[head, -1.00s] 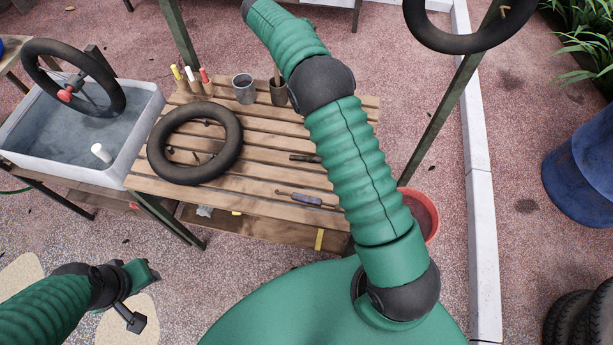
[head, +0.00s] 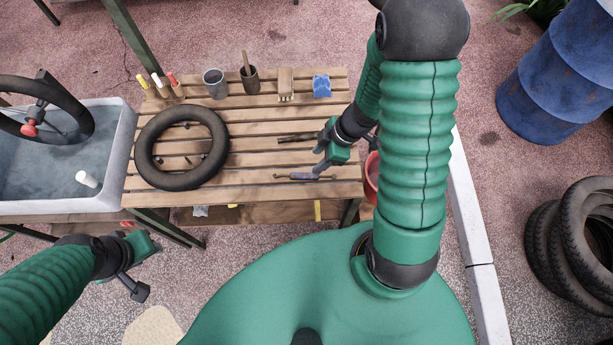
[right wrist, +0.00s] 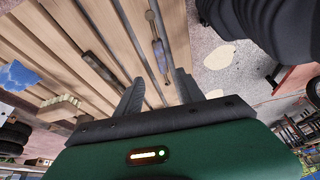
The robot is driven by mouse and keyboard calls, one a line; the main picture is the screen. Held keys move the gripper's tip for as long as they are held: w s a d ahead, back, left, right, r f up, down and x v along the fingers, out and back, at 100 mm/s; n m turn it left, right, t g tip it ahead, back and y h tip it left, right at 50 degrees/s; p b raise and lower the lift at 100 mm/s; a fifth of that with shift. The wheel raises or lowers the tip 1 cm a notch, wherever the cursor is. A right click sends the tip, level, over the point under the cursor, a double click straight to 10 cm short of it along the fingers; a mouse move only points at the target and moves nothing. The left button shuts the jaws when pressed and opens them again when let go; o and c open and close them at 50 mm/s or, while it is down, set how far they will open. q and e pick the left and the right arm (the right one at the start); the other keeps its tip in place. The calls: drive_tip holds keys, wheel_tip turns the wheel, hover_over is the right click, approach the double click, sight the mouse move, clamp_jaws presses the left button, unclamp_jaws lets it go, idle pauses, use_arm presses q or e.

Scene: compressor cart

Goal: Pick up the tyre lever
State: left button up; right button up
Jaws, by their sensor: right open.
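The tyre lever (head: 303,176), a slim metal tool with a blue-grey grip and a rounded flat end, lies near the front right of the slatted bench. In the right wrist view the lever (right wrist: 160,57) runs lengthwise ahead of the jaws. My right gripper (head: 318,160) is open and empty, at the lever's right end. In the right wrist view its two fingers (right wrist: 160,78) are spread on either side of the lever's near end; contact is not visible.
A dark bar-like tool (head: 297,137) lies just behind the lever. An inner tube (head: 182,149) lies on the bench's left. Cups, markers, a brush (head: 286,84) and a blue cloth (head: 321,86) line the back. A red bucket (head: 372,172) stands at right, partly hidden.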

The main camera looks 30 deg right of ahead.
drive_tip(key=b, duration=0.2)
hover_over(303, 175)
drive_tip(key=s+d, duration=0.1)
wheel_tip(303, 175, down, 6)
drive_tip(key=shift+r, duration=0.25)
drive_tip(key=b+x, duration=0.3)
drive_tip(key=x, duration=0.1)
drive_tip(key=shift+s+d+f, duration=0.15)
drive_tip(key=shift+s+d, duration=0.05)
drive_tip(key=shift+d, duration=0.05)
drive_tip(key=shift+w+d+f, duration=0.1)
drive_tip(key=shift+d+f, duration=0.05)
drive_tip(key=shift+d, duration=0.2)
drive_tip(key=shift+a, duration=0.3)
drive_tip(key=c, duration=0.8)
clamp_jaws()
use_arm(q)
wheel_tip(303, 175, down, 6)
drive_tip(key=a, duration=0.1)
use_arm(e)
drive_tip(key=shift+d, duration=0.1)
